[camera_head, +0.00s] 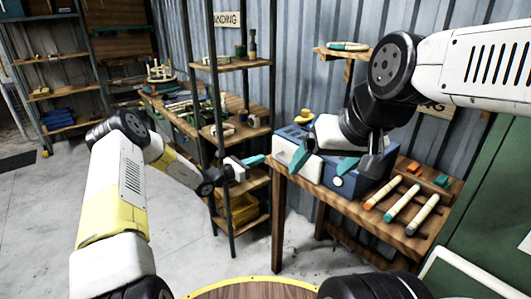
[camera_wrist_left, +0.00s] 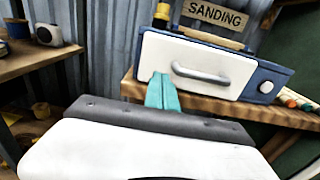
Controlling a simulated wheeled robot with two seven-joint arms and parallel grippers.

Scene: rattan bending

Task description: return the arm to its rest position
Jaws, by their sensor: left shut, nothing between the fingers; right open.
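My left gripper (camera_head: 255,160) is at the end of the arm from the left, in front of the shelf rack and left of the sanding bench. Its teal fingers are together with nothing between them, as the left wrist view (camera_wrist_left: 163,92) also shows. My right gripper (camera_head: 323,164) is open and empty, its teal fingers apart in front of the blue and white box (camera_head: 285,151). The box has a grey handle in the left wrist view (camera_wrist_left: 200,75). My right arm and gripper hide part of it.
The box stands on a wooden bench (camera_head: 425,240), with several coloured-ended rods (camera_head: 404,203) to its right. A dark-framed shelf rack (camera_head: 245,64) stands behind my left gripper. A cluttered workbench (camera_head: 180,104) is farther back. Open concrete floor lies at left.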

